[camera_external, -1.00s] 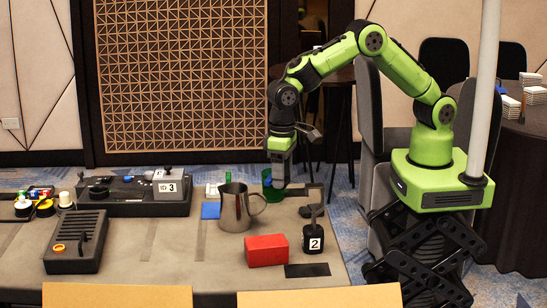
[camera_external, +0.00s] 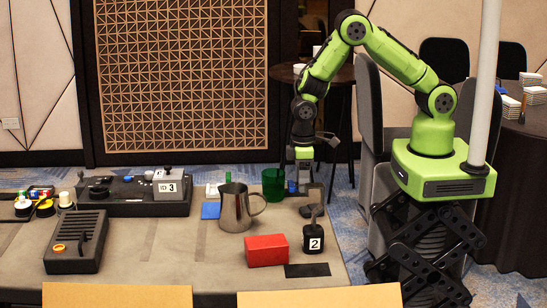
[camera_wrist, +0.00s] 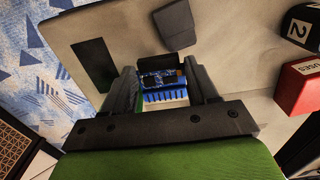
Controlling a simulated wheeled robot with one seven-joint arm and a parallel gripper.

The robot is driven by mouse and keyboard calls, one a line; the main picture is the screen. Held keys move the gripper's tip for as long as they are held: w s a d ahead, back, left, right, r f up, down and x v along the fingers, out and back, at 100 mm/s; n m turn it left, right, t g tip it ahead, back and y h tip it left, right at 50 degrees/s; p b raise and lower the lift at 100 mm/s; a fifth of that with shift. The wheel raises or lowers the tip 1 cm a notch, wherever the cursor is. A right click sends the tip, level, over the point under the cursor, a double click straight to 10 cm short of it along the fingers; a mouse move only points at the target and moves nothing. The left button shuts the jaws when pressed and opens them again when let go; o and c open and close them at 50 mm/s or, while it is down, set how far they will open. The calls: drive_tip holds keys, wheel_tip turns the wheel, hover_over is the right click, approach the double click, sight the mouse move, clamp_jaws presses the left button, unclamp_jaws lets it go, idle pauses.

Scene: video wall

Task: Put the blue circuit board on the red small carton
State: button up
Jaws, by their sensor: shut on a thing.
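A blue circuit board (camera_wrist: 163,80) with dark parts and a row of blue teeth shows between the fingers of my gripper (camera_wrist: 165,92) in the wrist view. My gripper is shut on it. In the external view my gripper (camera_external: 303,186) is at the far right side of the table, just right of the green cup, with a bit of blue at its fingers. I cannot tell its exact height above the table. The red small carton (camera_external: 266,250) lies nearer the front, left of and in front of my gripper. It also shows at the right edge of the wrist view (camera_wrist: 301,88).
A metal pitcher (camera_external: 235,210) stands behind the carton. A green cup (camera_external: 272,183) is beside my gripper. A black block marked 2 (camera_external: 313,238) stands right of the carton. A flat blue square (camera_external: 210,211) and a black strip (camera_external: 307,270) lie on the table.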

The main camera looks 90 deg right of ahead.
drive_tip(key=shift+s+d+f, duration=0.1)
drive_tip(key=shift+s, duration=0.05)
drive_tip(key=w+a+r+m+b, duration=0.35)
drive_tip(key=w+a+r, duration=0.35)
drive_tip(key=a+r, duration=0.5)
drive_tip(key=shift+m, duration=0.45)
drive_tip(key=f+b, duration=0.1)
drive_tip(key=f, duration=1.1)
drive_tip(key=a+f+b, duration=0.1)
drive_tip(key=f, duration=0.5)
drive_tip(key=shift+w+a+f+b, duration=0.1)
drive_tip(key=shift+f+b, duration=0.1)
drive_tip(key=shift+b, duration=0.1)
drive_tip(key=shift+f, duration=0.1)
drive_tip(key=shift+f, duration=0.15)
drive_tip(key=o, duration=1)
drive_tip(key=shift+o, duration=0.2)
